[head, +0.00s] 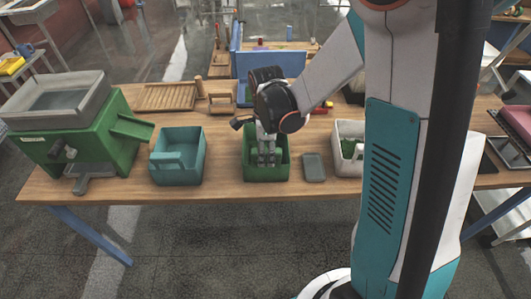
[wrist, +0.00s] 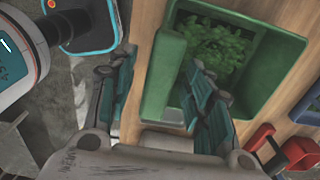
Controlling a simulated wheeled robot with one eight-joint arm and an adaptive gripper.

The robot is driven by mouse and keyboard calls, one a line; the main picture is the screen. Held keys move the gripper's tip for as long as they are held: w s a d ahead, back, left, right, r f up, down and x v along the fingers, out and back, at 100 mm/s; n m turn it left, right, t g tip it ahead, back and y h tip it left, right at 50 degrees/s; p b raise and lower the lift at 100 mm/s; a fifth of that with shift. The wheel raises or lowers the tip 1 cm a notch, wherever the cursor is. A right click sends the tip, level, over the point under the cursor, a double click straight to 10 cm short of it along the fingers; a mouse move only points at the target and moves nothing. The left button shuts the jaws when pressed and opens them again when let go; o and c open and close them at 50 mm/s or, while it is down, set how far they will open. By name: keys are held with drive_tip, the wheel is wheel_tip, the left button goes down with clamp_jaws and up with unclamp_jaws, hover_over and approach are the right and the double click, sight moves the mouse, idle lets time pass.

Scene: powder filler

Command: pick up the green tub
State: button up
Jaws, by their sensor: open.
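The green tub (head: 284,170) stands on the wooden table in the head view, behind my gripper (head: 266,161), which points down over it. In the wrist view the green tub (wrist: 157,72) fills the upper right and holds a heap of small green pieces (wrist: 217,40). My gripper (wrist: 160,75) is open. One finger is outside the tub and the other overlaps its inside, with a tub wall between them in this view. I cannot tell whether either finger touches the wall.
A teal tub (head: 178,170) stands left of the green tub. A small grey tray (head: 314,168) and a pale tub (head: 345,168) are to its right. A green filler machine (head: 110,160) with a grey hopper stands at the table's left. A wooden rack (head: 167,96) lies behind.

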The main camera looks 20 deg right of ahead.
drive_tip(key=shift+f, duration=0.15)
clamp_jaws()
idle(0.4)
